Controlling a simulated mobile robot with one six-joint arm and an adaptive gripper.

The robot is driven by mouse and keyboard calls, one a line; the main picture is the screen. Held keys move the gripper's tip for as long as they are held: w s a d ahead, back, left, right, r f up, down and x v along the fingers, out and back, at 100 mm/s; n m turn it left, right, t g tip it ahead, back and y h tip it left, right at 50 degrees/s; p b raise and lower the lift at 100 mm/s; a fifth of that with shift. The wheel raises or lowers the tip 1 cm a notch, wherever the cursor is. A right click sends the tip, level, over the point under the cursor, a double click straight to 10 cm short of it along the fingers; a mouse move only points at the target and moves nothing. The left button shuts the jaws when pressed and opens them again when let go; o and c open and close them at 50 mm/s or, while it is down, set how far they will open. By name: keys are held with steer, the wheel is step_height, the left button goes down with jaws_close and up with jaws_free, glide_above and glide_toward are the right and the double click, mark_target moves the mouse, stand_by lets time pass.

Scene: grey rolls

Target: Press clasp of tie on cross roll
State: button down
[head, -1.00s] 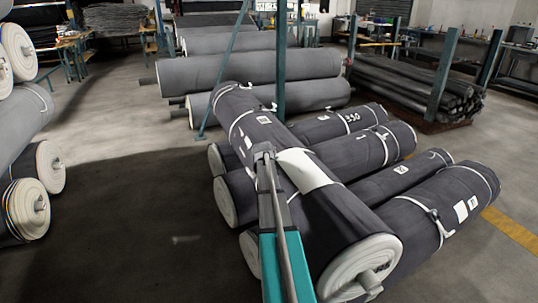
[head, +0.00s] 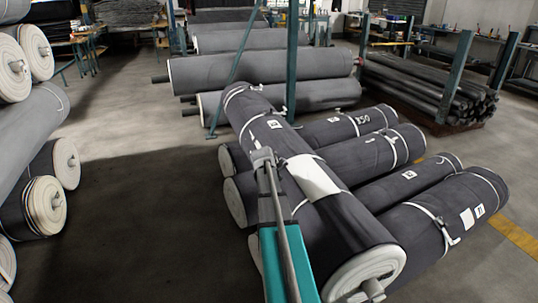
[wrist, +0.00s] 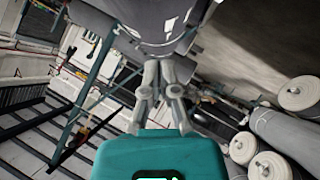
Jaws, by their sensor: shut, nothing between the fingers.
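The cross roll (head: 345,225) is a dark grey roll lying slantwise on top of other dark rolls. A thin white tie (head: 256,118) goes around its far part, with small white labels beside it. A wide white patch (head: 315,177) lies around its middle. I cannot make out a clasp clearly. My gripper (head: 263,156) appears over the left side of the cross roll, left of the white patch. In the wrist view my gripper (wrist: 160,72) is shut and empty, pointing at a dark roll (wrist: 125,12) with a white band. Contact cannot be told.
Several dark rolls (head: 445,215) lie under and right of the cross roll. A teal post (head: 292,65) and slanted brace stand behind its far end. Light grey rolls (head: 265,72) lie further back. More rolls (head: 45,200) are stacked at the left. The floor between is clear.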

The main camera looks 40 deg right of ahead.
steer(key=shift+v, duration=0.95)
steer(key=shift+a+f, duration=0.1)
steer(key=shift+f, duration=0.05)
steer(key=s+a+f+g+y, duration=0.1)
steer(key=s+a+f+y, duration=0.15)
steer(key=a, duration=1.15)
steer(key=s+a+f+g+y, duration=0.1)
steer(key=a+f+g+y, duration=0.15)
steer(key=a, duration=1.15)
steer(key=s+a+f+n+g+y, duration=0.1)
steer(key=s+a+f+g+y, duration=0.1)
steer(key=s+a, duration=0.6)
steer(key=s+a+f+n+g+y, duration=0.15)
steer(key=s+a, duration=0.35)
steer(key=a, duration=0.8)
step_height(320, 180, up, 25)
steer(key=p, duration=2.5)
steer(key=shift+r+m+p, duration=0.2)
steer(key=shift+m+p, duration=0.15)
steer(key=shift+m, duration=0.1)
